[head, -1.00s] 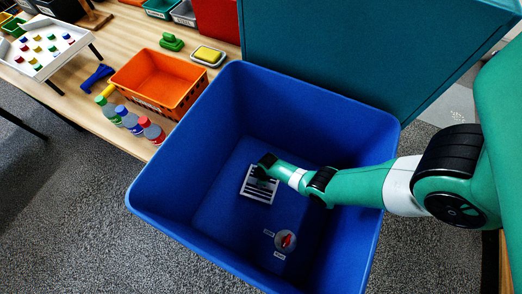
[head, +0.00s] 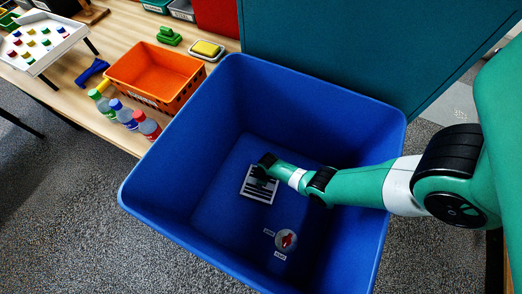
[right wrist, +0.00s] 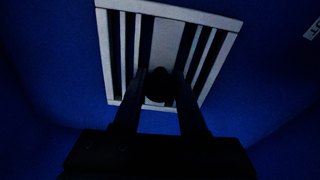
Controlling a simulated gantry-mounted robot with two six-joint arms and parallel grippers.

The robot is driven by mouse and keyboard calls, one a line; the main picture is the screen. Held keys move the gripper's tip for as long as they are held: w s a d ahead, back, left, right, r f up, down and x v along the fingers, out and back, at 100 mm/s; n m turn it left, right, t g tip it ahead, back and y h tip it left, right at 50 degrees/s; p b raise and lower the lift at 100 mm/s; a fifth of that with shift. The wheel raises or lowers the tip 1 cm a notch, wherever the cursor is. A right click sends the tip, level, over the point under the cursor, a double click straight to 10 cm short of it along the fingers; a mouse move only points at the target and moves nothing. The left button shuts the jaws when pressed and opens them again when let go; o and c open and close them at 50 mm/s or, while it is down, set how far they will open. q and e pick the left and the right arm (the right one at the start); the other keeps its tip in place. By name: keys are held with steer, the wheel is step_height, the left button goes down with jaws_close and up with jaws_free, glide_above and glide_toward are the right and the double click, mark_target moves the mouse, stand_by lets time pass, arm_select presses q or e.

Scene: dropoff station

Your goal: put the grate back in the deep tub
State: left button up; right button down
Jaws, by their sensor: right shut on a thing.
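The deep blue tub (head: 180,150) fills the middle of the head view. The grate (head: 260,190), a pale square frame with dark slots, is low inside it, at the tub floor. I cannot tell whether it lies flush there. My right gripper (head: 263,170) reaches down into the tub and is at the grate's far edge in the head view. In the right wrist view the two dark fingers (right wrist: 160,90) are closed on a dark knob at the middle of the grate (right wrist: 118,55). My left gripper is not in view.
A round fitting with a red handle (head: 286,240) and small labels is on the tub floor nearby. Left of the tub, a table holds an orange crate (head: 140,85), several bottles (head: 130,117) and a yellow sponge on a dish (head: 206,48). A teal panel (head: 350,50) stands behind.

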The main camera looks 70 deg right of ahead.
steer(key=shift+f, duration=0.25)
jaws_free()
step_height(320, 180, up, 16)
steer(key=p, duration=1.5)
steer(key=shift+p, duration=0.3)
steer(key=shift+r, duration=0.1)
step_height(320, 180, up, 16)
steer(key=p, duration=1.6)
